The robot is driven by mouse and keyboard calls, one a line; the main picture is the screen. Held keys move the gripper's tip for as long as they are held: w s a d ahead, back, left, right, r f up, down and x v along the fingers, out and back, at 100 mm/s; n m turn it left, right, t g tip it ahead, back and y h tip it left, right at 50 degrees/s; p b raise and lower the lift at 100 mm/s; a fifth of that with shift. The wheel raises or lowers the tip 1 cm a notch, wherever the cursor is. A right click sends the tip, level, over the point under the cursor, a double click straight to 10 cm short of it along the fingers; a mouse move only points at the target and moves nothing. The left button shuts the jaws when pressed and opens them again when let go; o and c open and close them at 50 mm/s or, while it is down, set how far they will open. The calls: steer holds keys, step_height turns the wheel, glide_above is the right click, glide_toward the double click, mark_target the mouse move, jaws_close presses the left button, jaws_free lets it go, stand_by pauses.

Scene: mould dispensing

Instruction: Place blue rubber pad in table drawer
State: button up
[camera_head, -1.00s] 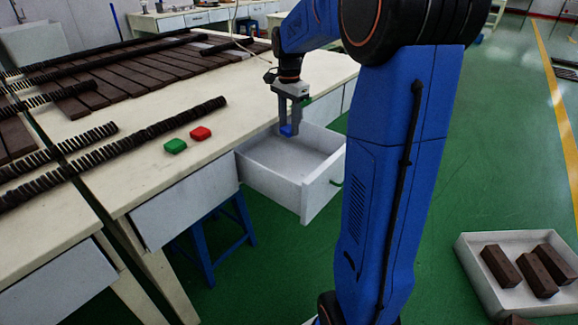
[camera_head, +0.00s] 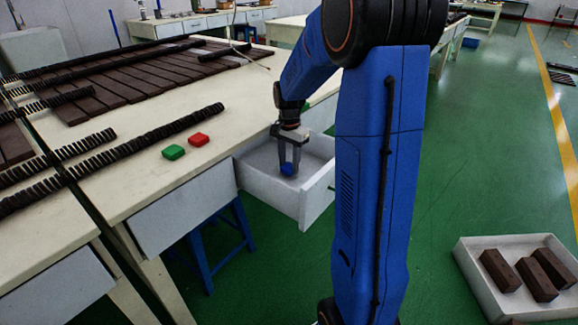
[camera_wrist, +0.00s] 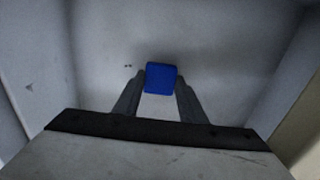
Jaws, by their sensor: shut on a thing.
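The blue rubber pad (camera_head: 287,169) is held between the fingertips of my gripper (camera_head: 288,160). It also shows in the wrist view (camera_wrist: 161,77), between the two grey fingers (camera_wrist: 158,90). The white table drawer (camera_head: 272,198) is pulled out from the table's side. My gripper points down inside the drawer's opening, with the pad low between the drawer walls. In the wrist view the drawer floor (camera_wrist: 215,45) lies behind the pad. I cannot tell whether the pad touches the floor.
A green pad (camera_head: 173,152) and a red pad (camera_head: 198,140) lie on the tabletop (camera_head: 130,180). Dark spring-like rods (camera_head: 150,138) and brown slabs (camera_head: 120,87) lie there too. A blue stool (camera_head: 222,240) stands below. A white crate (camera_head: 480,285) with brown blocks is at the lower right.

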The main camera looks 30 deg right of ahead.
steer(key=shift+f, duration=0.65)
steer(key=o, duration=1.1)
steer(key=shift+f, duration=0.1)
steer(key=shift+c, duration=0.2)
